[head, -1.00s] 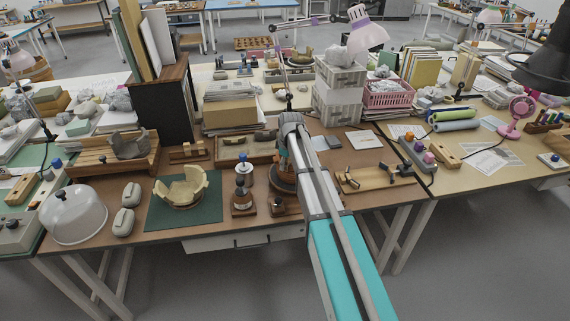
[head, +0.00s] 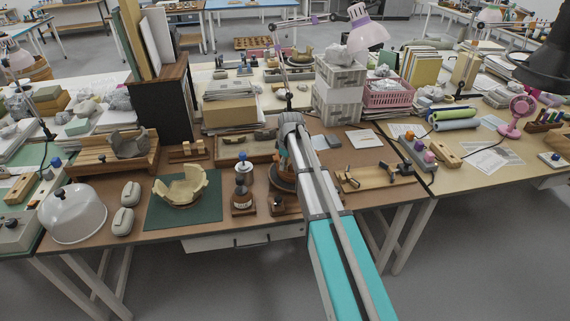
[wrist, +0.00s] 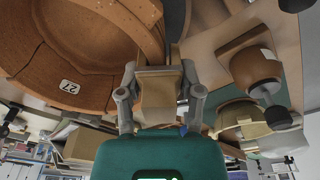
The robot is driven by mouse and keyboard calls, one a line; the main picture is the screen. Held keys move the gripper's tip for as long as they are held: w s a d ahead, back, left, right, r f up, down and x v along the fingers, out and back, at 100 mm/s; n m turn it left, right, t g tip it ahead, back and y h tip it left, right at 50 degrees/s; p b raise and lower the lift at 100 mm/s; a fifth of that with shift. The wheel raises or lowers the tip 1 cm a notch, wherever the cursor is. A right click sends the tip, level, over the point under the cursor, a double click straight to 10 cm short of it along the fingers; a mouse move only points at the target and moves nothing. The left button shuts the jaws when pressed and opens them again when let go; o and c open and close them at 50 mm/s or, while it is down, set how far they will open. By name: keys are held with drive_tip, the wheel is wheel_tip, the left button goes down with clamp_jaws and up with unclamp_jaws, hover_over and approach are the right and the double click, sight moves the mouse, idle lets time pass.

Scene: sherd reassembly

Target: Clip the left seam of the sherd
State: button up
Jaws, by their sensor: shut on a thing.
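The pale, partly rebuilt vessel (head: 181,187) with a jagged rim stands on a dark green mat (head: 213,207) at the left front of the bench. Its seams are too small to make out. My gripper (wrist: 160,88) shows in the wrist view, its two grey fingers shut on a tan block-like piece (wrist: 158,94). I cannot tell for sure whether this piece is a clip. In the head view my arm hides the gripper, which is right of the vessel and apart from it.
A brown round vessel labelled 27 (wrist: 80,50) is close beside my gripper in the wrist view. A dark stand with a blue top (head: 243,187) is between the green mat and my arm. A white dome (head: 73,213) stands left. A wooden board with clamps (head: 375,178) lies right.

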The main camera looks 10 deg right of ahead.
idle(0.3)
drive_tip(key=o, duration=0.8)
drive_tip(key=shift+o, duration=0.2)
drive_tip(key=shift+r, duration=0.2)
wheel_tip(320, 180, up, 8)
drive_tip(key=p, duration=0.8)
drive_tip(key=shift+f, duration=0.2)
drive_tip(key=s+a+f+n+b, duration=0.1)
drive_tip(key=s+a, duration=0.4)
drive_tip(key=s, duration=0.5)
drive_tip(key=s+a+f+n+b, duration=0.2)
drive_tip(key=s+a, duration=0.3)
drive_tip(key=s, duration=0.5)
drive_tip(key=shift+s+a+f+n, duration=0.2)
drive_tip(key=shift+a+n, duration=0.2)
